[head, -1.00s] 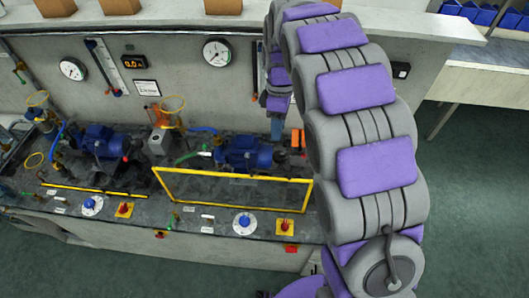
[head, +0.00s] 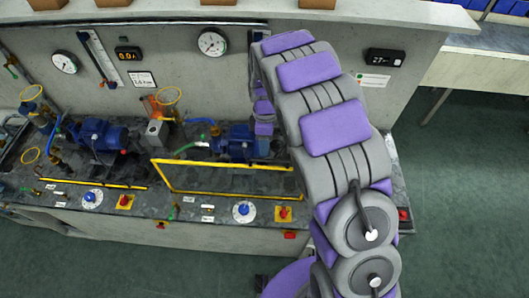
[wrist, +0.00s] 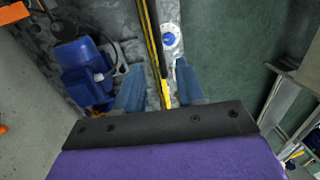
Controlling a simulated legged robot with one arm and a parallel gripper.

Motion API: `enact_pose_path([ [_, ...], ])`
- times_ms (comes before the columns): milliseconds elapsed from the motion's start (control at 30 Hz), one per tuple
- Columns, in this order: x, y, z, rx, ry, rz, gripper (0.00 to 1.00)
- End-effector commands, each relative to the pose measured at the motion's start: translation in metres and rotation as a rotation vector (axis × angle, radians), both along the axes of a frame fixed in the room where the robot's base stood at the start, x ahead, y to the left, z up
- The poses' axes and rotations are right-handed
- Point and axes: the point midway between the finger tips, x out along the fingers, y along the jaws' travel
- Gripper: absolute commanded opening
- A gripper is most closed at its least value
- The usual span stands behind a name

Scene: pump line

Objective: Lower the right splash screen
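The right splash screen (head: 235,194) is a clear panel in a yellow frame. It stands raised and tilted in front of the right blue pump (head: 235,141) in the head view. In the wrist view its yellow frame (wrist: 153,42) runs edge-on from the top to between my fingers. My gripper (wrist: 158,84) is open, with one blue finger on each side of the yellow bar. I cannot tell whether either finger touches it. In the head view my arm hides the gripper and part of the screen's right end.
A second yellow bar (head: 93,183) lies low before the left pump (head: 99,134). Blue dials (head: 243,211) and red knobs on yellow plates (head: 284,213) line the bench front. Gauges (head: 212,42) hang on the wall behind. Green floor (head: 455,200) is clear at right.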

Motion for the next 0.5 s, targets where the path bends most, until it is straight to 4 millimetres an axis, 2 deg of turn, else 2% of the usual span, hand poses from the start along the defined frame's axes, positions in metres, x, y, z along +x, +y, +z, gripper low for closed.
enact_pose_path([
  [100,-0.005,-0.002,-0.021,-0.001,0.004,0.000,0.38],
  [200,-0.006,-0.004,-0.033,0.003,0.000,-0.001,0.38],
  [500,-0.010,-0.002,-0.050,0.001,-0.002,0.000,0.38],
])
